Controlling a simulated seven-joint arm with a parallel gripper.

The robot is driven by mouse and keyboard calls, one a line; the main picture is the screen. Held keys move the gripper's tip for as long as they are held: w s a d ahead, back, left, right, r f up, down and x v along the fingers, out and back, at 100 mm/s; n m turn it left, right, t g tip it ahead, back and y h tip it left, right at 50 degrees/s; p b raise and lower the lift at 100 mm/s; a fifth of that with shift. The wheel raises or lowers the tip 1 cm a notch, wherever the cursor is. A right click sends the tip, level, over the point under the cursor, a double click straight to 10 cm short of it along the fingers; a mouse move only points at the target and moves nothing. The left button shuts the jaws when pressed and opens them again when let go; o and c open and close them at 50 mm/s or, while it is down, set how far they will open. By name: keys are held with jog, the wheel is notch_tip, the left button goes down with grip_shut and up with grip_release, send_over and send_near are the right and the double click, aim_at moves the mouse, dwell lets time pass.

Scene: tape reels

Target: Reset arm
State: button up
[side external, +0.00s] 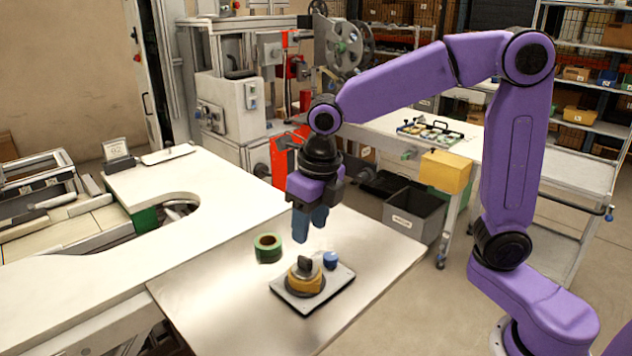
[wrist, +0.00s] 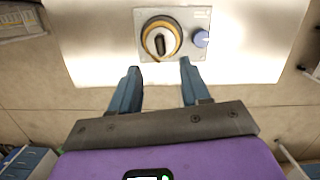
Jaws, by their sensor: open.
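My purple arm holds my gripper (side external: 311,222) above the metal table, up and behind the tray in the side view. Its two blue fingers (wrist: 158,80) are apart with nothing between them in the wrist view. A grey tray (side external: 341,285) lies on the table. On it sits a yellow-brown tape reel (side external: 306,283) around a dark upright piece (side external: 305,266). A blue round knob (side external: 330,260) stands beside the reel on the tray. In the wrist view the reel (wrist: 150,48) and the blue knob (wrist: 201,38) lie beyond the fingertips.
A green tape roll (side external: 268,247) lies on the metal table (side external: 215,305), left of the tray. A white counter (side external: 215,185) adjoins on the left. A grey bin (side external: 414,213) and a workbench (side external: 385,125) stand behind. The table's front left is clear.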

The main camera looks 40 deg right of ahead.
notch_tip(320, 180, up, 9)
jog(key=s, duration=0.1)
jog(key=s+d+f+m, duration=0.2)
jog(key=s+f+m, duration=0.2)
jog(key=s+m, duration=0.3)
jog(key=s+d+f+m+g, duration=0.1)
jog(key=s+d+f+m, duration=0.2)
jog(key=s+f+m, duration=0.2)
jog(key=s+d+f+m, duration=0.3)
jog(key=s+m, duration=0.6)
jog(key=m, duration=0.3)
jog(key=shift+s+d+f+g, duration=0.15)
jog(key=shift+s+f+g, duration=0.15)
jog(key=shift+f, duration=0.45)
jog(key=o, duration=0.3)
jog(key=shift+s+d+f+m, duration=0.1)
jog(key=shift+m, duration=0.3)
jog(key=o, duration=0.5)
notch_tip(320, 180, up, 13)
jog(key=m, duration=2.9)
send_over(305, 257)
notch_tip(305, 257, down, 18)
jog(key=shift+r, duration=0.1)
